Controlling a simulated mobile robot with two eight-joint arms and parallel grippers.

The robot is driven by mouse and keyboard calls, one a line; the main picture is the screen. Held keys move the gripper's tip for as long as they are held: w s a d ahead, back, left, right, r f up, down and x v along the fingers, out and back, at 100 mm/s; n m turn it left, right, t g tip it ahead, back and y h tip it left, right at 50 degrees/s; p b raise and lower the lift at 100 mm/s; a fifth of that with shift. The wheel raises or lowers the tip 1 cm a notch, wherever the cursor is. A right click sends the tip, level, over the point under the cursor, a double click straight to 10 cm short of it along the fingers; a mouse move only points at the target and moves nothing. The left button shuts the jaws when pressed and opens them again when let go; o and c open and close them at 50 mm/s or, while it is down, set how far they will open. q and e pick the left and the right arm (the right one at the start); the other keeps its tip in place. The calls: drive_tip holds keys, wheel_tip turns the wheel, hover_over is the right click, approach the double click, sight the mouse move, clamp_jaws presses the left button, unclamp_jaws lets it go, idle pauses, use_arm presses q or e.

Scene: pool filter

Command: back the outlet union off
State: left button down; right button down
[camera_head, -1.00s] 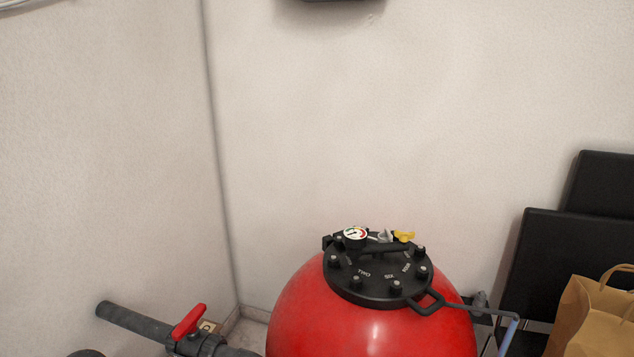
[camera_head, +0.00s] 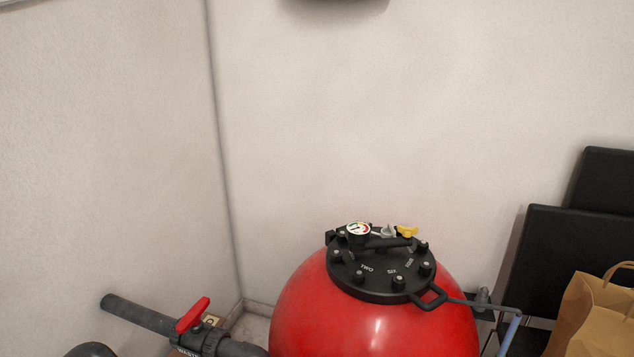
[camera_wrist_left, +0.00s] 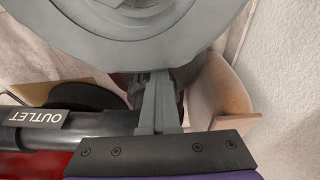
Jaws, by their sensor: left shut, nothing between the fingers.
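In the left wrist view a dark pipe (camera_wrist_left: 92,123) with a white OUTLET label (camera_wrist_left: 37,117) runs in from the left. My left gripper (camera_wrist_left: 153,84) is shut and empty, with its grey fingers just right of that pipe's visible stretch. I cannot tell whether they touch it. A large grey round part (camera_wrist_left: 135,35) fills the top of this view close to the fingertips. I cannot make out the outlet union with certainty. In the head view a dark pipe (camera_head: 140,313) with a red valve handle (camera_head: 193,315) lies at lower left. Neither gripper shows there.
A red filter tank (camera_head: 375,325) with a black bolted lid (camera_head: 380,272) and gauge (camera_head: 359,229) stands at bottom centre. Black panels (camera_head: 570,250) and a brown paper bag (camera_head: 593,310) stand at right. A brown curved piece (camera_wrist_left: 222,98) stands right of the fingers.

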use_arm(q)
drive_tip(key=shift+s+d, duration=0.2)
drive_tip(key=shift+d, duration=0.3)
drive_tip(key=shift+s+d, duration=0.15)
drive_tip(key=shift+d, duration=0.35)
drive_tip(key=shift+d, duration=0.8)
drive_tip(key=shift+s, duration=0.15)
drive_tip(key=shift+s, duration=0.2)
drive_tip(key=w+p+v, duration=0.1)
drive_tip(key=p+v, duration=0.3)
drive_tip(key=v, duration=0.2)
drive_tip(key=shift+d, duration=0.25)
drive_tip(key=shift+w+r, duration=0.1)
